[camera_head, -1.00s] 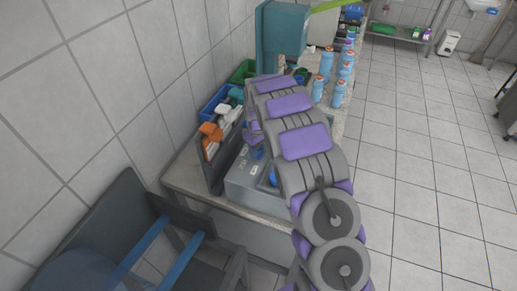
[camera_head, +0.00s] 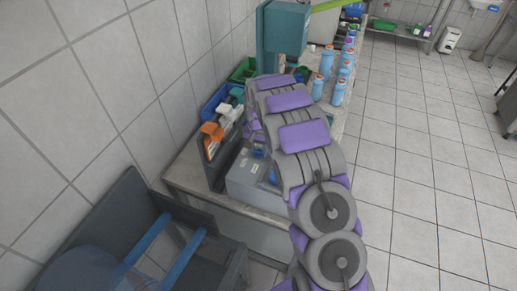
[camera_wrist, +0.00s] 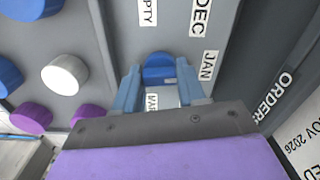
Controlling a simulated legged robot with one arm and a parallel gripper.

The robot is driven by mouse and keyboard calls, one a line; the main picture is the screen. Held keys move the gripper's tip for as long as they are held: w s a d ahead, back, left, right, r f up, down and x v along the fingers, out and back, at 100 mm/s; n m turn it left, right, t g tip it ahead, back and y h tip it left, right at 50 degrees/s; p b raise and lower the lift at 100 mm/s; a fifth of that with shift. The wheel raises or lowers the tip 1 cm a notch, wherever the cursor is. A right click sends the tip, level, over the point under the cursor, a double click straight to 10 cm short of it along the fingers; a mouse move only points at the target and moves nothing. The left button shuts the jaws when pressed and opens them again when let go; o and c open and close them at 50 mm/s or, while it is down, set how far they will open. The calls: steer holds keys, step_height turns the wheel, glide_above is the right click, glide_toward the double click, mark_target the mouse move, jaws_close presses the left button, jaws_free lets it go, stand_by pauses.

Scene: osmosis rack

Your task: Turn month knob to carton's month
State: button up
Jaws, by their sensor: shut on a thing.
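In the wrist view my gripper (camera_wrist: 161,84) is shut on a blue knob (camera_wrist: 159,66) on a grey panel (camera_wrist: 112,20). White labels reading DEC (camera_wrist: 201,14), JAN (camera_wrist: 209,66) and MAR (camera_wrist: 152,102) lie around this knob. The MAR label shows between the fingers, partly covered. Which way the knob points is hard to tell. A pale printed sheet or carton face (camera_wrist: 305,135) at the right edge shows NOV 2026. In the head view my arm hides the gripper and the knob.
White (camera_wrist: 65,75), purple (camera_wrist: 30,118) and blue (camera_wrist: 36,6) knobs sit to the left on the panel. An ORDERS label (camera_wrist: 281,96) is at right. In the head view, bottles (camera_head: 338,92) line the bench and a dark chair (camera_head: 130,225) stands at lower left.

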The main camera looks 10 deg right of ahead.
steer(key=shift+m, duration=1)
steer(key=o, duration=0.7)
steer(key=shift+f, duration=0.1)
steer(key=shift+o, duration=0.8)
steer(key=shift+w+f, duration=0.1)
steer(key=shift+w, duration=0.05)
steer(key=shift+o, duration=1)
steer(key=shift+r, duration=0.25)
